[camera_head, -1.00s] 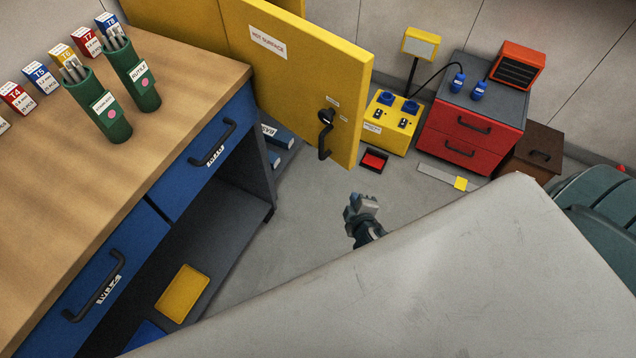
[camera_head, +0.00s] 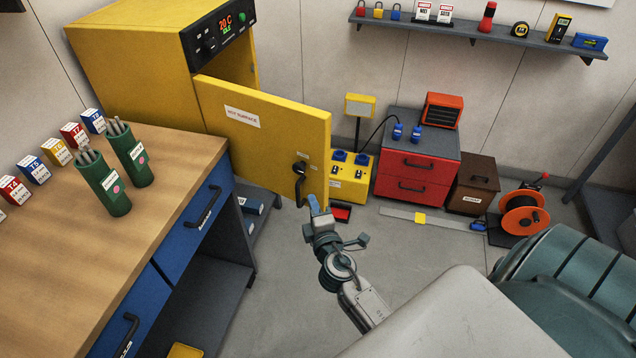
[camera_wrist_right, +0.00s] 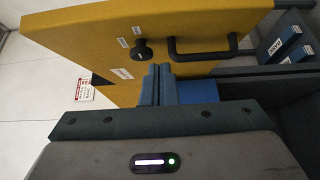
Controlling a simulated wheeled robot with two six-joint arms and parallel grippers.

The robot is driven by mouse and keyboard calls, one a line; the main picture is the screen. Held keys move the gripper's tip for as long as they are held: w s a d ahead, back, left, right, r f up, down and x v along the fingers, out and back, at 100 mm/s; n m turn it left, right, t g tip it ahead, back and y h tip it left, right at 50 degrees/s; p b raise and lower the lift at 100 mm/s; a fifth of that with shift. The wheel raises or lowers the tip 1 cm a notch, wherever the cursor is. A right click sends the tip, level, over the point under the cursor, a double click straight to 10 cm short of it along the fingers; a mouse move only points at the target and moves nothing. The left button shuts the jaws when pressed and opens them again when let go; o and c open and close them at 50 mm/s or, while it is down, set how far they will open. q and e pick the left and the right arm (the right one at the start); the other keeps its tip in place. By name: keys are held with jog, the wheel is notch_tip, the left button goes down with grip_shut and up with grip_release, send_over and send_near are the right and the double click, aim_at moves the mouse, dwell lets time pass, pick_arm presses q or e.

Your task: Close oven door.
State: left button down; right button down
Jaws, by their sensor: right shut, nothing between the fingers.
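The yellow oven (camera_head: 130,60) stands at the back left with a control panel reading 20 C. Its yellow door (camera_head: 262,130), labelled HOT SURFACE, stands wide open, swung out toward the right. A black handle (camera_head: 301,180) sits near the door's free edge; it also shows in the right wrist view (camera_wrist_right: 205,52) beside a round black knob (camera_wrist_right: 142,50). My right gripper (camera_head: 316,207) is shut and empty, just below and right of the handle. In the right wrist view its blue fingertips (camera_wrist_right: 158,75) are close to the door's face; I cannot tell if they touch. My left gripper is out of view.
A wooden-topped blue workbench (camera_head: 190,150) with green rod holders (camera_head: 104,185) fills the left. A yellow socket box (camera_head: 350,183) and red cabinet (camera_head: 415,165) stand behind the door. Open floor (camera_head: 420,260) lies to the right.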

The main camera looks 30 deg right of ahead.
aim_at(314, 176)
jog(key=w+d, duration=0.1)
jog(key=w, duration=0.1)
jog(key=w+d+p, duration=0.1)
jog(key=w+d, duration=0.1)
jog(key=shift+w+d, duration=0.15)
jog(key=shift+d, duration=0.15)
jog(key=shift+w+d+p, duration=0.2)
jog(key=shift+d+p, duration=0.1)
jog(key=shift+d, duration=0.15)
